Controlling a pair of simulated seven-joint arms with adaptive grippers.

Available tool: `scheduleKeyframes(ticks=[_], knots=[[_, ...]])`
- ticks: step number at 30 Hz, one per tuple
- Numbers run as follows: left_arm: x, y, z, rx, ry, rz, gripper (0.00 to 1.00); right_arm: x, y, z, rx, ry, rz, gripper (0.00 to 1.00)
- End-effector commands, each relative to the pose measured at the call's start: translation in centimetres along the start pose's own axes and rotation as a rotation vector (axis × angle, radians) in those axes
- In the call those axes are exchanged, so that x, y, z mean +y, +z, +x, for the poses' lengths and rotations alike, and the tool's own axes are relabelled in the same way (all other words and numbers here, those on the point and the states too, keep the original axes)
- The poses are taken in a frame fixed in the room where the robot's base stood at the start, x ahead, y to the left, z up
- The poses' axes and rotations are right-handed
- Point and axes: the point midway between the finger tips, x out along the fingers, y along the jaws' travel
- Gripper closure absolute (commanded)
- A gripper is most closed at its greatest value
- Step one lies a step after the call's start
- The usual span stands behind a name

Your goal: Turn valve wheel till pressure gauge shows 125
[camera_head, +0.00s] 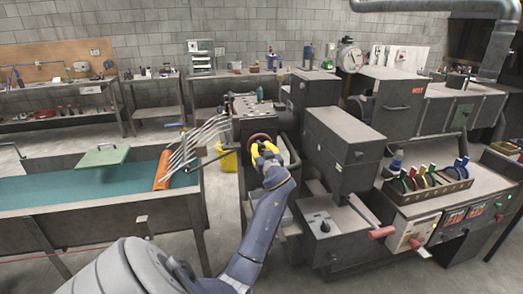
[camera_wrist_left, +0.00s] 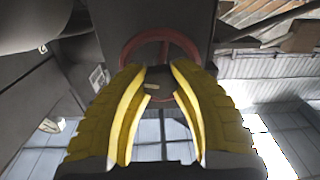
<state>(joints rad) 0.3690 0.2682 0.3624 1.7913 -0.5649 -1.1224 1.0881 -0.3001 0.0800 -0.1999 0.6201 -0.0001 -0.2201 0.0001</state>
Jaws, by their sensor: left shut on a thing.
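The red valve wheel (camera_head: 260,136) is on the front of a grey machine in the head view, partly hidden by my left gripper. In the left wrist view the wheel's red rim (camera_wrist_left: 161,34) curves above and behind the fingertips. My left gripper (camera_head: 265,150) has yellow fingers and reaches the wheel. In the left wrist view its fingers (camera_wrist_left: 158,76) converge at the wheel's lower part and are shut on it. A round white gauge (camera_head: 350,58) stands above the machines at the back; its reading is too small to tell. My right gripper is not in view.
A grey box machine (camera_head: 343,150) and a red-handled lever (camera_head: 381,232) stand close right of my arm.

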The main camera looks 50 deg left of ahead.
Motion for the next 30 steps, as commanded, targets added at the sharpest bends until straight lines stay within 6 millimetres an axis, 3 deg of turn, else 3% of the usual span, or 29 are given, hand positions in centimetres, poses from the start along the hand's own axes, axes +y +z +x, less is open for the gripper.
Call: scheduleKeyframes(ticks=[30], knots=[[-0.27,0.39,0.0,-0.009,0.002,0.966,1.0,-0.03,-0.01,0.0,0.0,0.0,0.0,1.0]])
